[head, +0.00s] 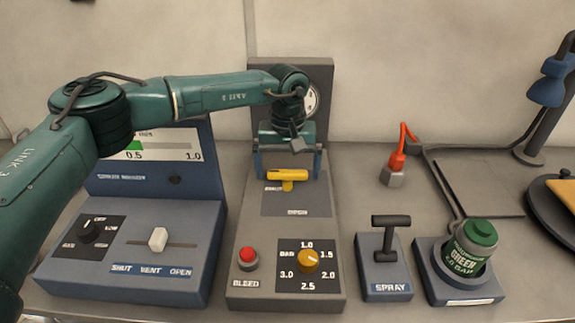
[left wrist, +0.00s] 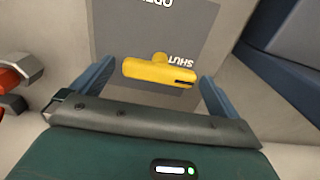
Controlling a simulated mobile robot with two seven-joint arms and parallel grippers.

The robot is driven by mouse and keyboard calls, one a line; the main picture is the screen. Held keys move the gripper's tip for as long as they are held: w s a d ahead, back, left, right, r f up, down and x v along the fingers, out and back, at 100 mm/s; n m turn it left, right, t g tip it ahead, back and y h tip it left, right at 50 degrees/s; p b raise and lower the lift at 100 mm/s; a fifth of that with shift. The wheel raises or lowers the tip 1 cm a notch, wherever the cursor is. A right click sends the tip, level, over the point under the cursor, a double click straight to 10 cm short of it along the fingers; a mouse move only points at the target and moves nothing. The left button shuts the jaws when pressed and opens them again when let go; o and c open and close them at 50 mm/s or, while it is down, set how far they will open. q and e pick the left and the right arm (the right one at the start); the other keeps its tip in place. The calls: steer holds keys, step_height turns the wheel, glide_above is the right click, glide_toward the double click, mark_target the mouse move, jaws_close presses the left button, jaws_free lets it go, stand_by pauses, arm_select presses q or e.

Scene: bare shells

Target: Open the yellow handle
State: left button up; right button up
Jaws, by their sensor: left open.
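The yellow handle (head: 288,175) is a short bar lying crosswise on a grey plate of the middle panel. In the left wrist view the yellow handle (left wrist: 158,72) lies beside the word SHUT; the word OPEN, upside down, is partly cut off at the top edge. My left gripper (head: 288,168) is open over the handle, one blue finger off each end. In the left wrist view the fingers of my left gripper (left wrist: 155,85) also flank the handle, with gaps at both ends. I cannot tell how far above it they are. My right gripper is not in view.
The middle panel also has a red button (head: 248,258) and an orange knob (head: 308,261). A console with a white slider (head: 158,239) stands left. A spray lever (head: 389,240), a green-lidded jar (head: 474,243) and a red-tipped tool (head: 396,168) are on the right.

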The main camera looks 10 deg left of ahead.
arm_select(q)
steer(key=c, duration=0.9)
